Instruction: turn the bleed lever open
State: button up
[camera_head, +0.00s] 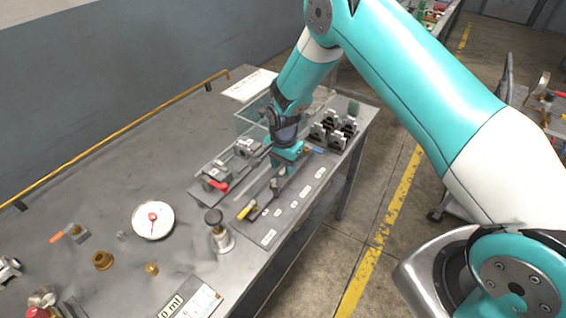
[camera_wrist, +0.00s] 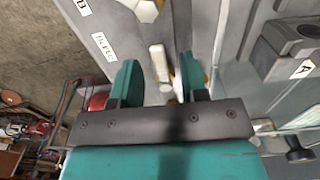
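My gripper (camera_head: 287,158) is low over the far part of a grey panel (camera_head: 268,236) on the bench. In the wrist view my gripper (camera_wrist: 158,62) has its two teal fingers apart. A pale lever (camera_wrist: 158,62) stands between them, with a visible gap on each side. A label reading "BLEED" (camera_wrist: 102,45) lies on the panel just left of this lever. In the head view my gripper hides the lever. Another pale fitting (camera_wrist: 147,10) is further up in the wrist view.
A yellow-handled lever (camera_head: 245,211) is at the panel's near end. A red-handled clamp fixture (camera_head: 216,185) is left of my gripper. Several black-and-white blocks (camera_head: 336,141) stand to the right.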

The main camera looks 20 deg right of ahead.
jog(key=shift+f, duration=0.3)
grip_shut()
